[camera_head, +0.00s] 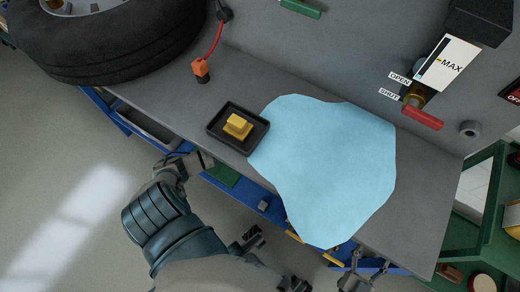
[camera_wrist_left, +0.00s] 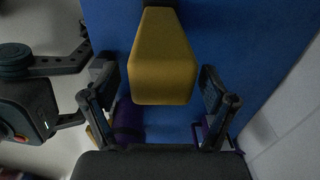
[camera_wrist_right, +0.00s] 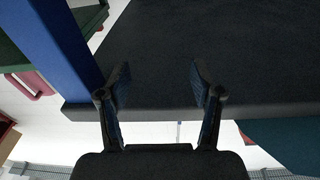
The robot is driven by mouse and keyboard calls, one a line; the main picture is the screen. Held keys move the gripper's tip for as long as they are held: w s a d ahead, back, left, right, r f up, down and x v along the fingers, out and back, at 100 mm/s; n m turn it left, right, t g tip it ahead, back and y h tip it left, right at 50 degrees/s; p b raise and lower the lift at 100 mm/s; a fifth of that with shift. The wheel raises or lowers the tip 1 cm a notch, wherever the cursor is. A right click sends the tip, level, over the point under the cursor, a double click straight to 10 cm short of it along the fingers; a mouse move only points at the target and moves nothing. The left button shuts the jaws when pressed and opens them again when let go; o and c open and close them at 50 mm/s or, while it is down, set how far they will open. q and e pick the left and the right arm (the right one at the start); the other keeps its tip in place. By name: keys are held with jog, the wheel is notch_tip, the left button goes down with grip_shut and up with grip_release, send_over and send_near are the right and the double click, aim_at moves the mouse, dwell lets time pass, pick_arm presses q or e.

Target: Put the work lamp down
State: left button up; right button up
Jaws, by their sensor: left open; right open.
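A yellow tapered block (camera_wrist_left: 162,58) with a dark top end stands between the fingers of my left gripper (camera_wrist_left: 162,100) in the left wrist view. It may be the work lamp; I cannot tell for sure. The fingers are spread, with gaps on both sides of it. In the head view my left gripper (camera_head: 198,162) is at the bench's front edge, left of the cloth, and the block cannot be made out there. My right gripper (camera_head: 366,272) is open and empty below the bench's front edge; its spread fingers show in the right wrist view (camera_wrist_right: 160,95).
The grey bench (camera_head: 300,88) carries a black tray (camera_head: 217,131) with a yellow block (camera_head: 238,126) and a light blue cloth (camera_head: 325,160) hanging over the front. A tyre (camera_head: 110,45) is at upper left, a red-handled valve (camera_head: 422,117) at right. A blue panel (camera_wrist_left: 255,40) backs the left gripper.

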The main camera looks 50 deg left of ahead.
pick_arm(q)
notch_tip(320, 180, up, 7)
jog(key=p, duration=0.2)
jog(key=shift+p, duration=0.3)
jog(key=shift+s+r, duration=0.1)
jog(key=shift+r, duration=0.2)
pick_arm(e)
notch_tip(320, 180, down, 7)
jog(key=s+d+g+h, duration=0.1)
jog(key=s+g, duration=0.1)
jog(key=g, duration=0.3)
jog(key=shift+s+d+g+h, duration=0.3)
pick_arm(q)
jog(key=shift+f, duration=0.1)
pick_arm(e)
jog(key=shift+r, duration=0.1)
